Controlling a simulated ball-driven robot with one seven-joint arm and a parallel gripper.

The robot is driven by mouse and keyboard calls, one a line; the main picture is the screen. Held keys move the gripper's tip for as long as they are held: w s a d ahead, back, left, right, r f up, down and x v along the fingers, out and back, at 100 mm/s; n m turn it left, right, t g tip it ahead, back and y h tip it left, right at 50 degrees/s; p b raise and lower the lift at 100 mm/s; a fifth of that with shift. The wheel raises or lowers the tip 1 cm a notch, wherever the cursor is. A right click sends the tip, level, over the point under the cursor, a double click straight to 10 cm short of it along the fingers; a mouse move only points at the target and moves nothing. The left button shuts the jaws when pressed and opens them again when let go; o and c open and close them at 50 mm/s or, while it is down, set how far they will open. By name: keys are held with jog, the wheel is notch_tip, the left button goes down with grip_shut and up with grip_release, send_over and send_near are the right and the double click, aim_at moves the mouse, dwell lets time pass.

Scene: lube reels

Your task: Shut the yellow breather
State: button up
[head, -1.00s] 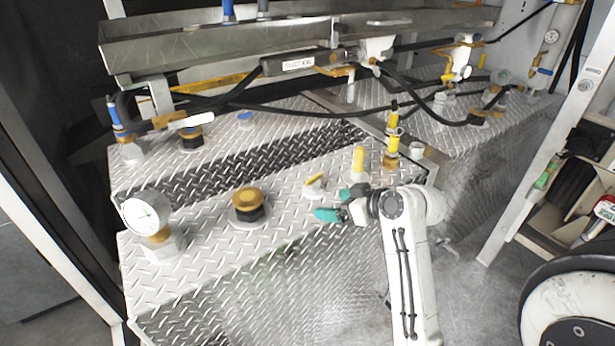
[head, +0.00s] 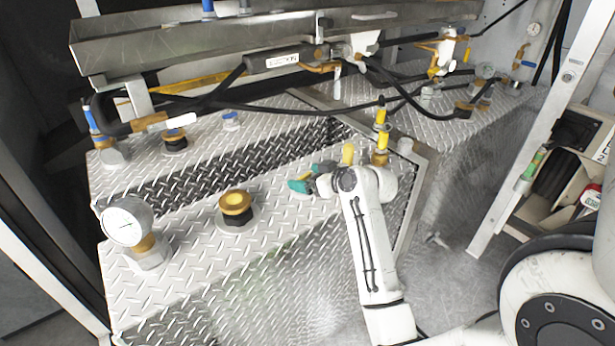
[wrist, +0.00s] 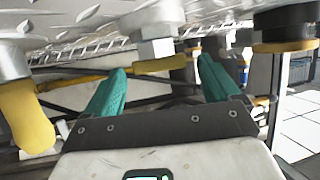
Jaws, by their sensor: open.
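A yellow lever (wrist: 160,66) on a pale hex fitting (wrist: 156,28) shows in the wrist view, between my two teal fingertips and apparently clear of both. A thicker yellow upright piece (head: 347,153) stands just beyond my gripper in the head view; a bent yellow piece (wrist: 26,115) is at the left in the wrist view. The pictures do not settle which one is the breather. My gripper (head: 308,177) is open and empty, low over the diamond-plate tank top. In the head view it mostly hides the lever and its fitting.
A brass-capped port (head: 236,207) and a dial gauge (head: 127,222) stand left of my gripper. A yellow and brass fitting (head: 381,142) is to its right. Black hoses (head: 300,112) and a steel rail (head: 230,42) run behind. Open tread plate (head: 285,215) lies in front.

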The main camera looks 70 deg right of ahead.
jog(key=shift+w+d+f, duration=0.1)
jog(key=shift+w+f, duration=0.05)
jog(key=shift+w, duration=0.05)
jog(key=c, duration=1.1)
jog(key=shift+o, duration=0.2)
jog(key=shift+a+m+g+h+p, duration=0.25)
jog(key=shift+m+g+h+p, duration=0.15)
jog(key=shift+m+h+p, duration=0.25)
jog(key=shift+m+g+h+p, duration=0.3)
jog(key=shift+m+h+p, duration=0.15)
jog(key=shift+m+h, duration=0.15)
